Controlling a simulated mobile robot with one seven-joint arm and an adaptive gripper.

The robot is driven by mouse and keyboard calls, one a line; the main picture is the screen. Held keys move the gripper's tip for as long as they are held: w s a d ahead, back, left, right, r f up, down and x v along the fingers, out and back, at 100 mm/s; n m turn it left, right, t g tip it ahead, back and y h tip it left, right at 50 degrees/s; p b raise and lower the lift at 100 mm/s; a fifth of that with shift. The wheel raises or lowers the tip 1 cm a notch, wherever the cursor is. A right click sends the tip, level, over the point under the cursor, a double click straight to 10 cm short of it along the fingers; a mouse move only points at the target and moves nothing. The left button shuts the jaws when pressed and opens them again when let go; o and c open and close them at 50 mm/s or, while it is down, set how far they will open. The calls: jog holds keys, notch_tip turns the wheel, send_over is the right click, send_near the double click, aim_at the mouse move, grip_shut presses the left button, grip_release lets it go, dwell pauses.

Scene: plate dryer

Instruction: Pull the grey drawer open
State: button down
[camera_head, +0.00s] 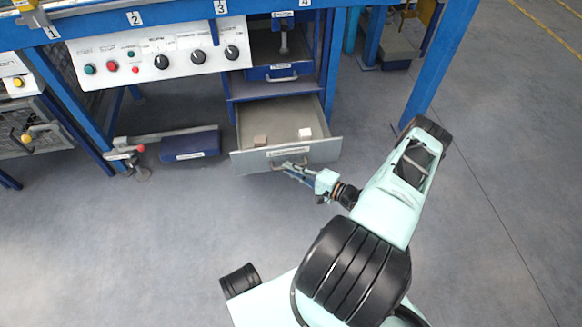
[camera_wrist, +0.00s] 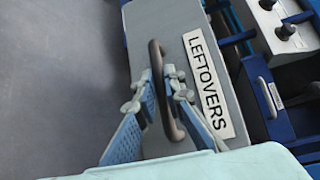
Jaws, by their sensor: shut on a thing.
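The grey drawer (camera_head: 315,153) is pulled out from under the blue workbench, so its inside shows in the head view. A brownish block and a white block lie in it. Its front (camera_wrist: 138,25) fills the middle of the wrist view, with a "LEFTOVERS" label (camera_wrist: 208,88) beside the dark bar handle (camera_wrist: 155,52). My gripper (camera_head: 291,168) is at the handle in front of the drawer. In the wrist view the two blue fingers of my gripper (camera_wrist: 160,98) are on either side of the handle, shut on it.
A blue drawer (camera_head: 281,72) with a handle sits above the grey one. A control panel (camera_head: 160,55) with knobs and buttons is at upper left. A blue pedal box (camera_head: 190,143) stands on the floor left of the drawer. Blue table legs (camera_head: 433,65) rise at right. The floor in front is clear.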

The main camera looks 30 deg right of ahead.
jog(key=s, duration=0.1)
jog(key=s+a+p, duration=0.1)
jog(key=s, duration=0.1)
jog(key=shift+s+f, duration=0.15)
jog(key=shift+s, duration=0.15)
jog(key=c, duration=2)
grip_release()
jog(key=shift+w, duration=0.1)
